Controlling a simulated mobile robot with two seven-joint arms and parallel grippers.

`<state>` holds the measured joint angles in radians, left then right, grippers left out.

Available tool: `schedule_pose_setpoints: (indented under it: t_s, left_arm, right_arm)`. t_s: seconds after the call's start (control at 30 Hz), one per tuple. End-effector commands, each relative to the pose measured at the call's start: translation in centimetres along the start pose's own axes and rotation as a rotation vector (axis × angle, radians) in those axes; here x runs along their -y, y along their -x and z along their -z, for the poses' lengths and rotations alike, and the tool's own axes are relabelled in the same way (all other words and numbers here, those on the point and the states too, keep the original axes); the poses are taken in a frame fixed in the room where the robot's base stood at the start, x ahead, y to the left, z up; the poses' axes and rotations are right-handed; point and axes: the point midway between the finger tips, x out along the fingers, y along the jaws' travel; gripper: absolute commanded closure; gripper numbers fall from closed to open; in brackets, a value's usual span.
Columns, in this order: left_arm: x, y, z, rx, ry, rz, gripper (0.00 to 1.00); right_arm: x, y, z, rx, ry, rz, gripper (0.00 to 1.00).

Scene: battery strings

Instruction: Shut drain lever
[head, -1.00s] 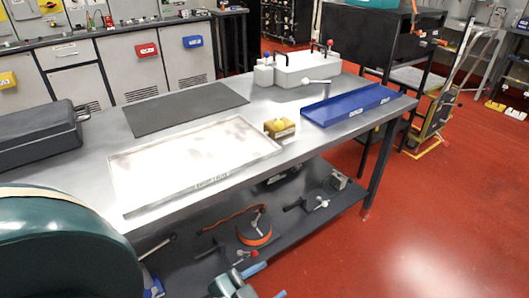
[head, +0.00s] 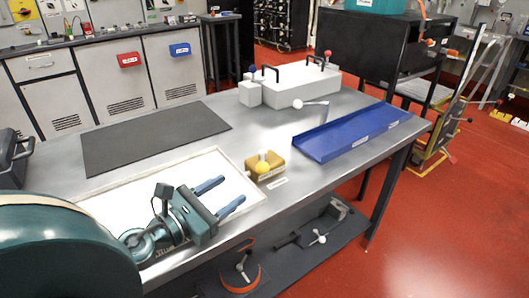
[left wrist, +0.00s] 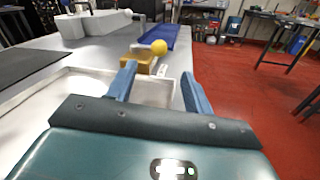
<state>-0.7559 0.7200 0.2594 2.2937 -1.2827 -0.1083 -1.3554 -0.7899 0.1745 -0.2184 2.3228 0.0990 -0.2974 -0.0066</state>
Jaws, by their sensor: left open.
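A brass block with a yellow ball knob (head: 263,167) sits on the bench just past the tray's right corner. It also shows in the left wrist view (left wrist: 159,47), beyond my fingers. A grey lever with a round end (head: 310,104) stands in front of the white box; I cannot tell which of the two is the drain lever. My left gripper (head: 232,191) is over the white tray, pointing right, its two blue fingers apart and empty. In the left wrist view the gripper (left wrist: 158,74) is short of the brass block, not touching it. My right gripper is out of view.
A white-lined tray (head: 115,190) lies under my left gripper. A dark mat (head: 155,135), a white box with black handles (head: 300,85) and a blue tray (head: 350,133) are also on the bench. Red floor lies to the right.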

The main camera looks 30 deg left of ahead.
Motion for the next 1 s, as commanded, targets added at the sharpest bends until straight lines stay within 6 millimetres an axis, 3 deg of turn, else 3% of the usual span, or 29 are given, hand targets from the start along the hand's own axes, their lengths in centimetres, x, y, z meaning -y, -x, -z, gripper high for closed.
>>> schedule_pose_setpoints:
  t_s: [0.27, 1.0]
  left_arm:
    - [-0.1, -1.3, -0.3, 0.004, 0.000, 0.001, 0.48]
    - [-0.1, -11.3, -0.2, 0.002, 0.001, -0.003, 0.48]
  right_arm:
    - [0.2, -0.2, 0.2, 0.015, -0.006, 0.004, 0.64]
    - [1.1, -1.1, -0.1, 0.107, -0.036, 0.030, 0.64]
